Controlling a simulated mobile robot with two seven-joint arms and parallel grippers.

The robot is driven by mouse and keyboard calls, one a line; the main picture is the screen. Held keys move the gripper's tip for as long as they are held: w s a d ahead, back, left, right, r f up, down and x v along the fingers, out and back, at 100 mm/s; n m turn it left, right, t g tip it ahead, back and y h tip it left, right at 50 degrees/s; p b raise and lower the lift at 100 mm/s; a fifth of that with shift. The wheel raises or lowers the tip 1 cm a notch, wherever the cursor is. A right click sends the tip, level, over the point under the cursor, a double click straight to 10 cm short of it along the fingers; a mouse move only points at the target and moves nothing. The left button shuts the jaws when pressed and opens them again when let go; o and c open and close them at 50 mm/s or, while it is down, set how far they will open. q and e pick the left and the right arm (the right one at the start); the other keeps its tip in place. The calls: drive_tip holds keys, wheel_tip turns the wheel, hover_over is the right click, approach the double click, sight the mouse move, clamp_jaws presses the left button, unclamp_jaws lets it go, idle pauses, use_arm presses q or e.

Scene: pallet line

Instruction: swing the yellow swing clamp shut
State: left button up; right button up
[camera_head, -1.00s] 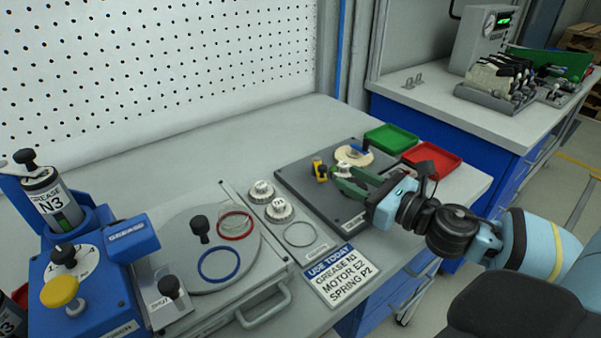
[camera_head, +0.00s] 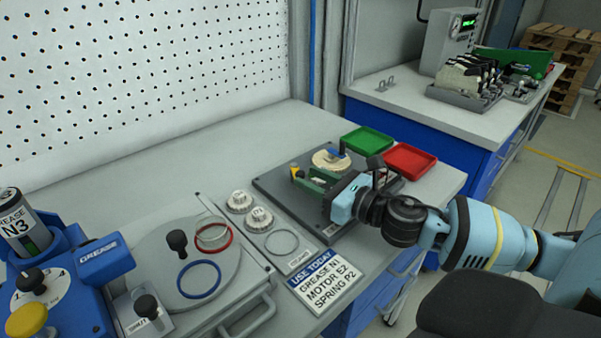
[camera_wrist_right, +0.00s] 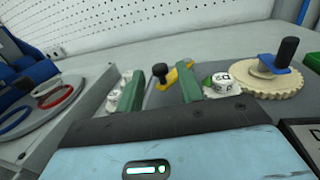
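The yellow swing clamp (camera_head: 294,168) is on the dark fixture plate (camera_head: 275,192) on the bench. In the head view my right gripper hides most of it. In the right wrist view it is a yellow arm (camera_wrist_right: 180,75) beside a black knob (camera_wrist_right: 160,70), seen between and beyond my fingers. My right gripper (camera_head: 312,182) reaches in from the right, low over the plate. Its two green fingers (camera_wrist_right: 160,92) stand apart with nothing held between them. I cannot tell whether a finger touches the clamp. My left gripper is not in view.
A cream gear (camera_head: 328,160) with a blue piece (camera_wrist_right: 272,66) sits beside the clamp. Green (camera_head: 367,140) and red (camera_head: 410,160) trays stand behind the plate. White knobs (camera_head: 240,201), a sign (camera_head: 325,284) and a blue grease station (camera_head: 70,290) lie left and in front.

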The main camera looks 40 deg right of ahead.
sight(304, 176)
drive_tip(key=shift+p+x, duration=0.3)
drive_tip(key=shift+x, duration=1.5)
clamp_jaws()
